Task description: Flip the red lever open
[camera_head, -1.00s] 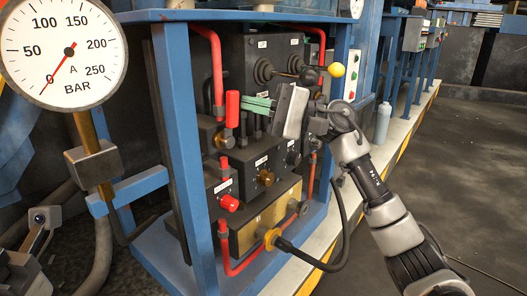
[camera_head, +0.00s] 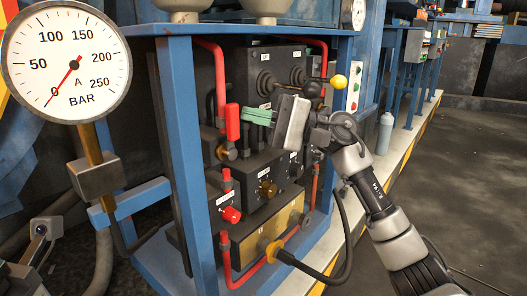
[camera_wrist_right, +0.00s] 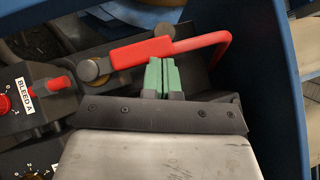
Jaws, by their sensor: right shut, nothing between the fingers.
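The red lever (camera_head: 232,123) stands upright at the left of the black valve panel, above a brass fitting, in the head view. In the right wrist view the red lever (camera_wrist_right: 141,51) lies across the picture, joined to a round pivot at its left. My right gripper (camera_head: 246,115) is shut and empty, its green fingertips just right of the lever's upper part. In the right wrist view the fingertips (camera_wrist_right: 162,68) overlap the lever's lower edge; I cannot tell whether they touch it. My left gripper is not in view.
A blue frame post (camera_head: 188,140) stands left of the lever. A red pipe (camera_head: 219,80) runs beside it. A red knob (camera_head: 232,214) and brass knob (camera_head: 267,188) sit below. A yellow-tipped handle (camera_head: 338,81) is at the right. A pressure gauge (camera_head: 95,50) stands at left.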

